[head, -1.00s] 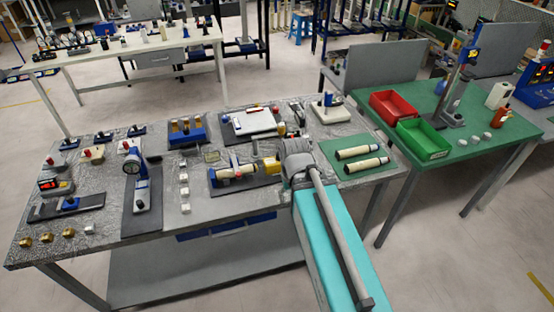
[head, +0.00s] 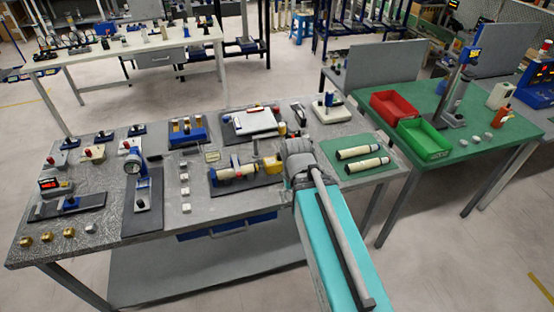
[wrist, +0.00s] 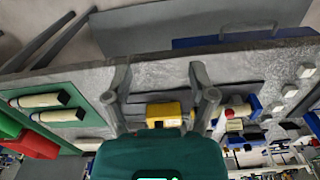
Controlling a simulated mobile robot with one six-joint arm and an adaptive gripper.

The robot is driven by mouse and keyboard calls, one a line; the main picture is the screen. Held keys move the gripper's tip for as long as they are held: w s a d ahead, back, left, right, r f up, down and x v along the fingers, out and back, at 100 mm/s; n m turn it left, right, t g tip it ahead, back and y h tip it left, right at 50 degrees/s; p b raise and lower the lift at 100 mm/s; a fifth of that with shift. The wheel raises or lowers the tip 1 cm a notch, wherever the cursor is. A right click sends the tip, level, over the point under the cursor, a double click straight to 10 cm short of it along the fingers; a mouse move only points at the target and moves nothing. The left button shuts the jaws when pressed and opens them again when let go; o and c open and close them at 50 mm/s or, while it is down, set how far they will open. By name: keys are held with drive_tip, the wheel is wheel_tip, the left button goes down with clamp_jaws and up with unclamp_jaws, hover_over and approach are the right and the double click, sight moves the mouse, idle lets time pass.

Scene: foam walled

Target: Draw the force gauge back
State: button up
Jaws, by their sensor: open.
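A yellow block, seemingly the force gauge body (head: 270,163), sits at the right end of a dark plate (head: 222,187) on the grey bench. In the wrist view the yellow block (wrist: 163,112) shows between the lines of the two fingers of my gripper (wrist: 159,78). The fingers are spread, with visible room on both sides of the block. I cannot tell how far above it they are. In the head view my arm hides the fingertips.
Two cream cylinders (head: 358,153) lie on a green mat (head: 345,172) just right of my gripper. White cubes (head: 185,180) line up left of the plate. A dial gauge stand (head: 135,165) stands further left. The green table (head: 480,125) at right holds red and green bins.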

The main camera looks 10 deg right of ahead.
drive_tip(key=shift+w, duration=0.1)
wheel_tip(320, 180, up, 5)
drive_tip(key=m+p, duration=0.5)
drive_tip(key=m, duration=0.3)
hover_over(280, 153)
drive_tip(key=shift+r, duration=0.1)
wheel_tip(280, 153, down, 14)
drive_tip(key=b, duration=1.3)
drive_tip(key=shift+r+b, duration=0.1)
drive_tip(key=shift+b, duration=0.2)
drive_tip(key=shift+c, duration=0.3)
clamp_jaws()
